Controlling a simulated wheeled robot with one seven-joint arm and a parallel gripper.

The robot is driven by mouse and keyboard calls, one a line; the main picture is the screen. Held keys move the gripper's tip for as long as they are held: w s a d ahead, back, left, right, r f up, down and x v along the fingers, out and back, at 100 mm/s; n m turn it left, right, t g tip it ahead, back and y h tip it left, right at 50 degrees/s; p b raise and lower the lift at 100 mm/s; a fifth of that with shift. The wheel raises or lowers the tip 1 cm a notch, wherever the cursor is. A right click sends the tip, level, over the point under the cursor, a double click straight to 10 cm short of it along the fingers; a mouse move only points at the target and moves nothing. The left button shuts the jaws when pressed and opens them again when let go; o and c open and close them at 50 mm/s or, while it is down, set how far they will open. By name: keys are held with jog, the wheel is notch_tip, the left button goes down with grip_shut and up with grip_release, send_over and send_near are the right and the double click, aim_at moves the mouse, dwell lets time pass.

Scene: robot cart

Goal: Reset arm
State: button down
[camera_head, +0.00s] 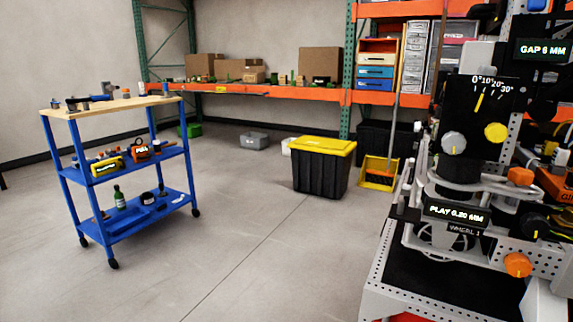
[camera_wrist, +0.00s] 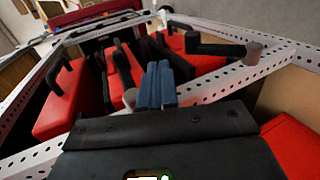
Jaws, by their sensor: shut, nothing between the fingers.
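My gripper (camera_wrist: 157,70) shows in the wrist view, with its two blue-grey fingers together and nothing between them. It points over a white perforated metal frame (camera_wrist: 215,84) that holds red blocks or cases (camera_wrist: 66,102) with black handles. I cannot tell whether the fingertips touch anything there. My gripper does not show clearly in the head view.
A blue cart (camera_head: 125,178) with a wooden top stands at the left. A black bin with a yellow lid (camera_head: 322,167) stands mid-floor before orange shelving (camera_head: 270,92). A black dial machine (camera_head: 465,130) fills the right side. Floor between is clear.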

jog(key=s+a+f+n+t+y+b, duration=0.2)
jog(key=s+a+f+n+t+y, duration=0.15)
jog(key=a+f+t, duration=0.7)
jog(key=s+a+r+n+t+y, duration=0.2)
jog(key=s+a+r+t, duration=0.15)
jog(key=a, duration=0.65)
jog(key=s+a+r+n+t+y, duration=0.25)
jog(key=a+r, duration=0.25)
jog(key=a, duration=0.5)
jog(key=s+a+r+m+t+y, duration=0.1)
jog(key=s+a+r+t+y, duration=0.15)
jog(key=r, duration=0.95)
jog(key=s+a+r+m+t+y, duration=0.1)
jog(key=s+a+r+t, duration=0.25)
jog(key=r, duration=0.95)
notch_tip(320, 180, up, 30)
jog(key=p, duration=3.1)
jog(key=shift+s+r+g+p, duration=0.2)
jog(key=shift+r+g+p, duration=0.05)
jog(key=shift+g+p, duration=0.1)
